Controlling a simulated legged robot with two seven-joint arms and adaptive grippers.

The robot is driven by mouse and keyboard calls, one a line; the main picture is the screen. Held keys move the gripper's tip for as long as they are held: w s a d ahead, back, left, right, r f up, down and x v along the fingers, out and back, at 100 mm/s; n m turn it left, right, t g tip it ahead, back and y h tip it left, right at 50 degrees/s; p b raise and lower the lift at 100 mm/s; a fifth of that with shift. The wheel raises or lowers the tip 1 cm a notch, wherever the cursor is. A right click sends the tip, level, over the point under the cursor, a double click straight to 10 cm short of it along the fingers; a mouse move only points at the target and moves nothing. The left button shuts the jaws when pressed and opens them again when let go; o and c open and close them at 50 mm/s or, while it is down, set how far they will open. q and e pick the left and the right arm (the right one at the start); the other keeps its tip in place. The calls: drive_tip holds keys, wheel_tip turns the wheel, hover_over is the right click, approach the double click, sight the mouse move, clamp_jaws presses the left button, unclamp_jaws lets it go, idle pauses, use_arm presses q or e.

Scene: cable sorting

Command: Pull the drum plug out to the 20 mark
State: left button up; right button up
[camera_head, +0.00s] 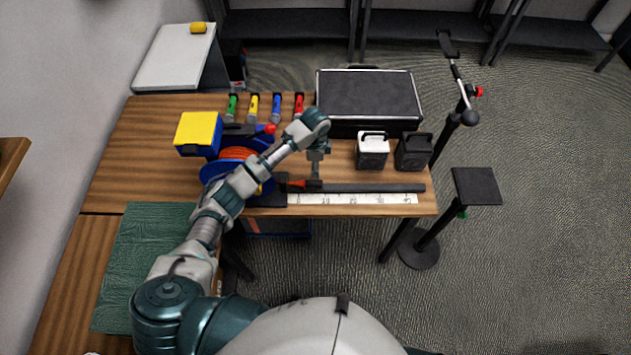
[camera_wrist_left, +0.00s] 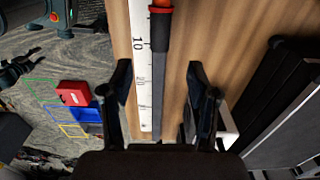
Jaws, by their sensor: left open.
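The drum (camera_head: 209,171) is a blue reel wound with orange cable, left of the ruler and partly hidden by my left arm. The plug, orange-red and black (camera_head: 298,184), lies at the drum end of a dark grey rail (camera_head: 385,188). A white ruler strip (camera_head: 350,199) runs along the rail. In the left wrist view the plug (camera_wrist_left: 160,28) is at the top, its black end close to the ruler's 10 (camera_wrist_left: 138,43). My left gripper (camera_head: 315,178) is above the rail near the plug. Its open fingers (camera_wrist_left: 160,78) straddle the rail, with nothing between them gripped. My right gripper is not in view.
The table's front edge is close to the ruler.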

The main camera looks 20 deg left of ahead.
sight(314, 182)
use_arm(q)
drive_tip(key=f, duration=1)
drive_tip(key=shift+a+f, duration=0.2)
drive_tip(key=shift+a, duration=0.15)
drive_tip(key=shift+d+f, duration=0.15)
drive_tip(key=shift+f, duration=0.25)
drive_tip(key=shift+d, duration=0.1)
drive_tip(key=c, duration=0.4)
clamp_jaws()
